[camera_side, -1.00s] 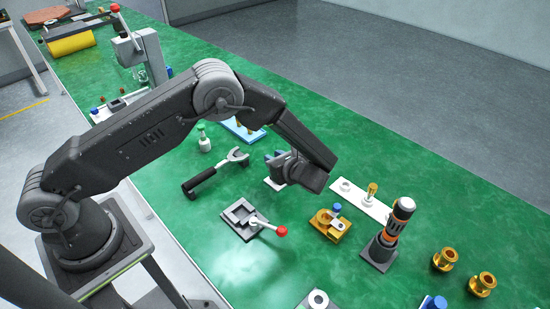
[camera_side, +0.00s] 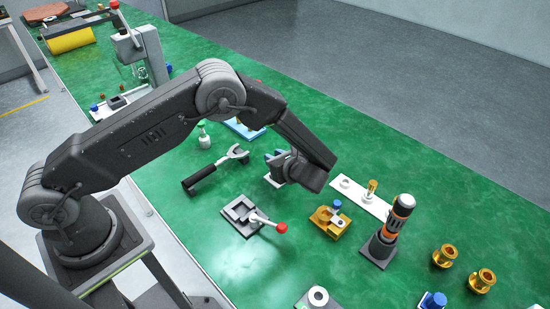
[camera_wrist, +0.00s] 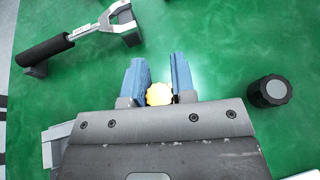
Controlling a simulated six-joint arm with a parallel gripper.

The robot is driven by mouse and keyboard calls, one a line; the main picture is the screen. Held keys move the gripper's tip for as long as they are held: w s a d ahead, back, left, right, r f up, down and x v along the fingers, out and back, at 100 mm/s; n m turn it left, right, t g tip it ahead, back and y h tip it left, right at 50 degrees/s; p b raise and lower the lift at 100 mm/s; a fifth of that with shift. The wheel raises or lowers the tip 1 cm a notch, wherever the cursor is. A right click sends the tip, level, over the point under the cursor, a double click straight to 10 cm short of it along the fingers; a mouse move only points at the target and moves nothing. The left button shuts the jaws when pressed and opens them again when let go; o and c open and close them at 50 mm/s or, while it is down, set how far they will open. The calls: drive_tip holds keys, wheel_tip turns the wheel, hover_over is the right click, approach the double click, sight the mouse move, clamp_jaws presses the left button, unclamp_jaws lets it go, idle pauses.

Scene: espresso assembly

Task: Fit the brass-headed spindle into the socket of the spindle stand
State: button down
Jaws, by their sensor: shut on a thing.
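My gripper (camera_wrist: 160,88) has blue fingers closed around the sides of a yellow brass head (camera_wrist: 160,95), seen from above; it fits the brass-headed spindle. The shaft below the head is hidden.
A black-handled portafilter (camera_side: 200,178) lies left of the gripper. A grey block with a red-knobbed lever (camera_side: 245,214) lies in front. A white plate (camera_side: 362,196), a gold fixture (camera_side: 330,222) and a dark orange-banded cylinder (camera_side: 393,230) stand to the right. A black knob (camera_wrist: 268,92) is close by.

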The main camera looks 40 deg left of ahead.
drive_tip(key=shift+f, duration=0.1)
idle(0.3)
drive_tip(key=c, duration=0.9)
unclamp_jaws()
drive_tip(key=shift+o, duration=0.2)
drive_tip(key=shift+v, duration=3)
drive_tip(key=shift+d, duration=0.1)
